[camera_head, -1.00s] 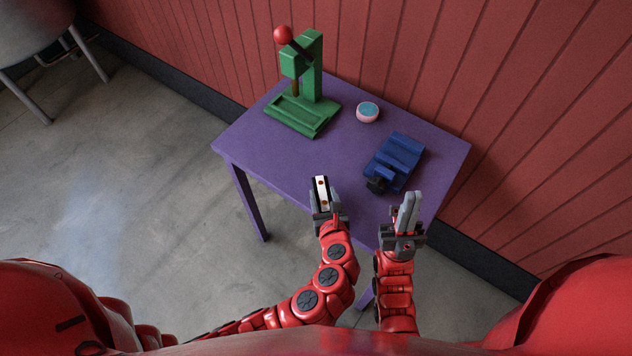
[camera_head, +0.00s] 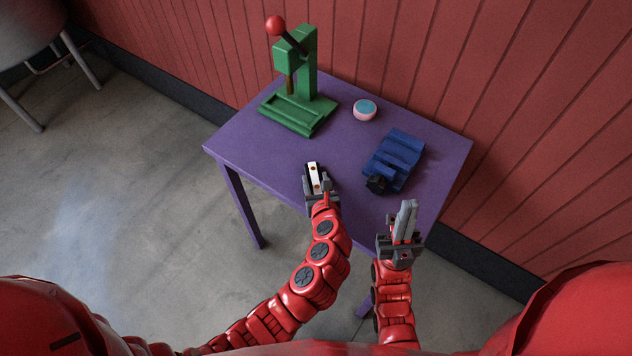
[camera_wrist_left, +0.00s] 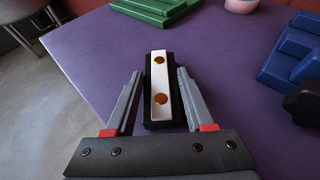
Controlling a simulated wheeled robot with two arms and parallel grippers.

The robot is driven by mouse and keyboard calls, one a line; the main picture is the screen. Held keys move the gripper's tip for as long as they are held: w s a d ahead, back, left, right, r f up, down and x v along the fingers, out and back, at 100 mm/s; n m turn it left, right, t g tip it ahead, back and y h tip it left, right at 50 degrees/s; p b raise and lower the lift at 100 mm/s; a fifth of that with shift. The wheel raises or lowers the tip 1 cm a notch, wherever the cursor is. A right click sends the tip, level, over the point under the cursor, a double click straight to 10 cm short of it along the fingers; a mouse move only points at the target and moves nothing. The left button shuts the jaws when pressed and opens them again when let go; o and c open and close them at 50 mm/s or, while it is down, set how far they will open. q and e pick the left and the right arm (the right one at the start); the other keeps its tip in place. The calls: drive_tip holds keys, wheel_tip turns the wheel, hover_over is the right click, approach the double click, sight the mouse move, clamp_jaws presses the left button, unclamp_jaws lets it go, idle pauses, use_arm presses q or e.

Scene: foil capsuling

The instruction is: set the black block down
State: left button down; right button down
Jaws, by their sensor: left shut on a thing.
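The black block (camera_wrist_left: 148,98) has a white strip on top with two amber spots. It lies between the fingers of my left gripper (camera_wrist_left: 157,88), which is shut on it. In the head view the block (camera_head: 308,178) and my left gripper (camera_head: 315,188) are over the near edge of the purple table (camera_head: 240,142). Whether the block's underside touches the table is hidden. My right gripper (camera_head: 405,220) is to the right, by the near table edge, its fingers close together with nothing visible between them.
A green press (camera_head: 308,82) with a red-knobbed lever stands at the back left. A pink and blue round pot (camera_head: 364,110) stands right of it. A blue stepped holder (camera_head: 400,150) with a black part (camera_head: 376,184) is at the right. Table is bare between block and press.

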use_arm(q)
drive_tip(key=shift+c, duration=1.3)
unclamp_jaws()
drive_tip(key=shift+f, duration=0.15)
